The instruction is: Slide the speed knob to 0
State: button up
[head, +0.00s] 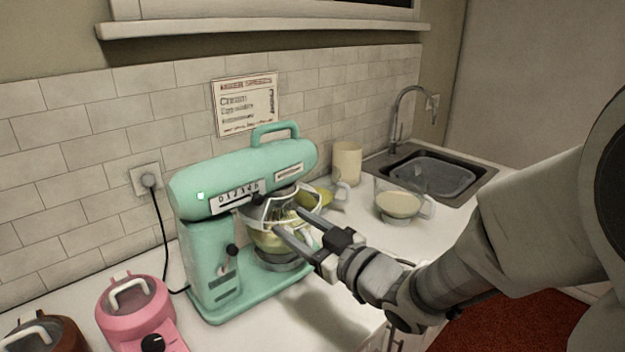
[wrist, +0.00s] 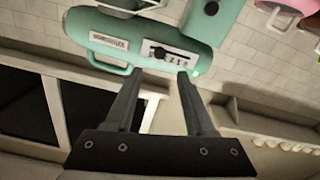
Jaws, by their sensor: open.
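The speed knob (head: 258,199) is a small black knob on the side of the mint-green mixer's head (head: 240,176). It sits toward the right end of a white numbered scale (head: 228,197), near the high numbers, with 0 at the left end. In the wrist view, which is upside down, the knob (wrist: 158,53) and its dark slot show just beyond my fingertips. My gripper (head: 289,220) is open and empty, in front of the mixer's bowl and to the right of the knob. It also shows in the wrist view (wrist: 160,73), its fingers apart and not touching the knob.
A glass bowl (head: 270,240) of yellow batter sits under the mixer head. A second black knob (head: 232,250) is on the mixer's column. A pink appliance (head: 135,310) stands at front left. A jug (head: 400,203) and sink (head: 440,170) are at right.

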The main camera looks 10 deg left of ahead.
aim_at(260, 201)
jog(key=x, duration=1.1)
jog(key=shift+p, duration=0.35)
grip_shut()
dwell(0.7)
